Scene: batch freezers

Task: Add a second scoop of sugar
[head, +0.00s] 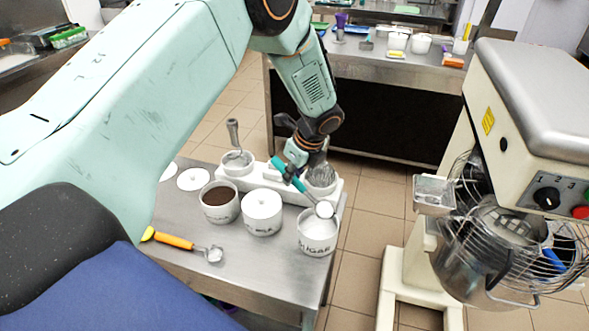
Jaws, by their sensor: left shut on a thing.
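My left gripper (290,168) is shut on the teal handle of a scoop (283,168). The handle slants down to the right. The scoop's bowl (325,209) is over the sugar pot (317,241), at its far rim, and looks white inside. I cannot tell whether it touches the pot's contents. The sugar pot is white, open, labelled SUGAR and has white contents. It stands at the right front edge of the steel table (262,262). My right gripper is not in view.
Left of the sugar pot stand a lidded white pot (262,213) and an open pot with brown powder (220,203). Behind is a white holder (285,190) with tools in cups. An orange-handled scoop (175,241) lies on the table. A large mixer (540,110) stands at right.

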